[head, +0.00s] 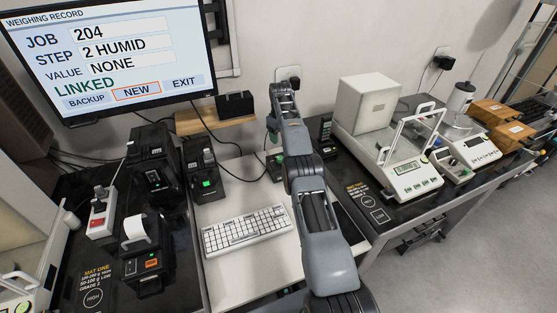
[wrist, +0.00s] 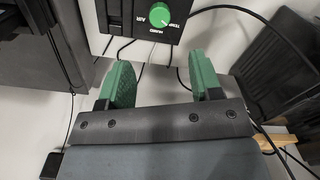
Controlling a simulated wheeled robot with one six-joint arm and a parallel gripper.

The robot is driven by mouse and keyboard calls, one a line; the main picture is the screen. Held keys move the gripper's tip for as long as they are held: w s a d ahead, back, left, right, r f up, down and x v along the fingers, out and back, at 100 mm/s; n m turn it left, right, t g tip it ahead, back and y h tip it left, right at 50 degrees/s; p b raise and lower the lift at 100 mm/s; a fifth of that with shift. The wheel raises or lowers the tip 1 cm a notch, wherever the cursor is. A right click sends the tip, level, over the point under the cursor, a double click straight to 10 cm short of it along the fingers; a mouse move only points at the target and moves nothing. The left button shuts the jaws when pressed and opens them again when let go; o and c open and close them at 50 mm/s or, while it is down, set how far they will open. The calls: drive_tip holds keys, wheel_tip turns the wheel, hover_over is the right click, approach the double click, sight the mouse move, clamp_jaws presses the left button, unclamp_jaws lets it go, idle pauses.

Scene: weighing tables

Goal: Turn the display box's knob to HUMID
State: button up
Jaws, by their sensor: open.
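The display box (wrist: 118,18) is black and stands at the top edge of the wrist view, partly cut off. Its round green knob (wrist: 159,17) has labels around it that read AIR, TEMP and HUMID, upside down or tilted. The knob's pointer is too small to read surely. My gripper (wrist: 162,72) has two green fingers, open with nothing between them. The knob is beyond the fingertips, roughly in line with the gap, and apart from them. In the head view my arm hides much of the area around the gripper.
A screen (head: 110,50) shows job 204, step 2 HUMID, value NONE. A keyboard (head: 246,231) lies on the pale worktop. A wooden shelf (head: 195,124) with a black box (head: 236,104) is left of my arm. Cables hang around the display box. A balance (head: 410,180) stands to the right.

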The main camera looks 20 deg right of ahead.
sight(280, 157)
wheel_tip(280, 157, down, 11)
drive_tip(key=shift+f+b, duration=0.1)
drive_tip(key=shift+b, duration=0.2)
drive_tip(key=shift+c, duration=0.4)
